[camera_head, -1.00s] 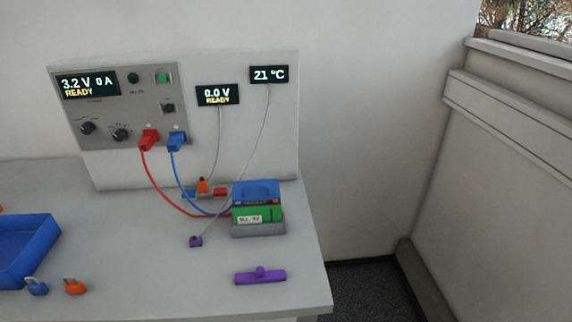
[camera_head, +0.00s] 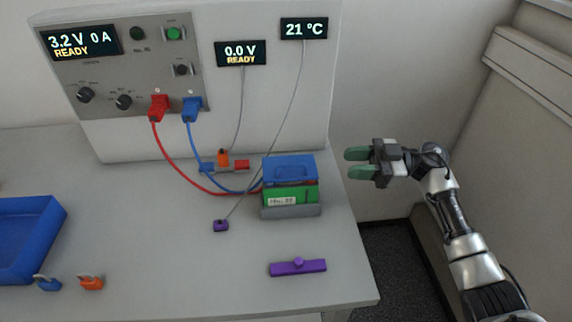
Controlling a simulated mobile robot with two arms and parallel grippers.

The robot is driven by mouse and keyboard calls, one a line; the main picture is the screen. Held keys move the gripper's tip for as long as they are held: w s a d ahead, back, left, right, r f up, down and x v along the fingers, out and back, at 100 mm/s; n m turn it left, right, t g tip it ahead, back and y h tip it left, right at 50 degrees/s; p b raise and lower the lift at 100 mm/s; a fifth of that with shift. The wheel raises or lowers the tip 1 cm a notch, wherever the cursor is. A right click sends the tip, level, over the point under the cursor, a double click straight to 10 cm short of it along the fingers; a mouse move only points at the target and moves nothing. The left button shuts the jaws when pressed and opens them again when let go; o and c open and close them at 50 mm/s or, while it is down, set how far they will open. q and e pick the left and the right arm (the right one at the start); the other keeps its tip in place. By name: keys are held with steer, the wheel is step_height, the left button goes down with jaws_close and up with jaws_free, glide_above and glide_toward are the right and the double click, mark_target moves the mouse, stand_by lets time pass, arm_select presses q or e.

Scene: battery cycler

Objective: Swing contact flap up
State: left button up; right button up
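The battery holder at the right of the bench has a blue contact flap (camera_head: 289,168) on top. The flap looks lowered over a green battery (camera_head: 283,196) with a white label, which sits in a grey base (camera_head: 291,212). My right gripper (camera_head: 358,163) is to the right of the holder, past the bench edge and apart from it. Its two green fingertips are parted with nothing between them. My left gripper is out of view.
Red and blue cables (camera_head: 164,150) run from the cycler panel (camera_head: 125,60) to behind the holder. A purple bar (camera_head: 298,267) lies in front of the holder, and a small purple clip (camera_head: 221,225) to its left. A blue tray (camera_head: 50,217) stands far left.

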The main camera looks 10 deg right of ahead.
mark_target(305, 165)
steer(key=shift+g, duration=0.3)
steer(key=a, duration=0.3)
steer(key=a+p, duration=0.1)
steer(key=a, duration=0.2)
steer(key=a+r+p, duration=0.1)
steer(key=a, duration=0.2)
steer(key=shift+s+a, duration=0.2)
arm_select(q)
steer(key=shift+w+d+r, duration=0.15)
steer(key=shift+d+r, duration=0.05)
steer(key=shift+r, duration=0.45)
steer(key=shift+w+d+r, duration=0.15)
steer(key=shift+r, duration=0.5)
arm_select(e)
steer(key=shift+a+f, duration=0.15)
steer(key=shift+a, duration=0.45)
jaws_close()
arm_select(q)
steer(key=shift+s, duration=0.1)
